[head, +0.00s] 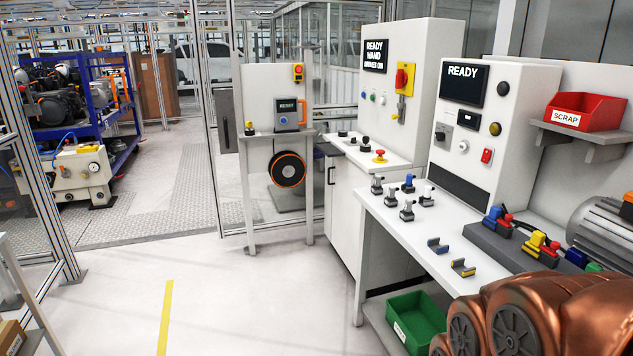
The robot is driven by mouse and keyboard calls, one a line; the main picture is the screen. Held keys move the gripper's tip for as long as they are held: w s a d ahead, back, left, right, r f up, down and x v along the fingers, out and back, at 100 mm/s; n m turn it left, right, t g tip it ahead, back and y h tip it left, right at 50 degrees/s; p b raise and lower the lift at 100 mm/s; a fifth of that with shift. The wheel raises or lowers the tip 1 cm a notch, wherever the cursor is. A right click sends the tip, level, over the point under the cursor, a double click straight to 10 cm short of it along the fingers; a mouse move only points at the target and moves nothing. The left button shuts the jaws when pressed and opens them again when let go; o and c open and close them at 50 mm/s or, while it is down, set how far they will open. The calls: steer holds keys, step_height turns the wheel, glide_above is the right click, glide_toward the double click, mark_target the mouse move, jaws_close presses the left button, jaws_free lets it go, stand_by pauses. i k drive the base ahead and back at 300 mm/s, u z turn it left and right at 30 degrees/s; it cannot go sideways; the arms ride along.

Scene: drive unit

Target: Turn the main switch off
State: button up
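A red rotary switch (403,78) on a yellow plate is on the front of the tall white cabinet (425,60), right of a display reading "READY HAND" (375,56). It looks like the main switch. Its exact handle angle is too small to tell. A nearer white panel has a black rotary switch (442,132) under a "READY" display (463,83). My gripper is not in view. Copper-coloured rounded parts at the lower right look like my arm, well apart from the switch.
A bench (400,222) with connectors and a grey fixture stands in front of the nearer panel, with a green bin (416,320) below. A red scrap bin (585,112) sits on a shelf. A red mushroom button (380,156) is on the cabinet ledge. The floor (240,300) at centre-left is clear.

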mark_target(402, 78)
steer(key=u, duration=0.05)
steer(key=i, duration=1.8)
steer(key=u, duration=0.2)
steer(key=i, duration=2.05)
steer(key=u, duration=0.15)
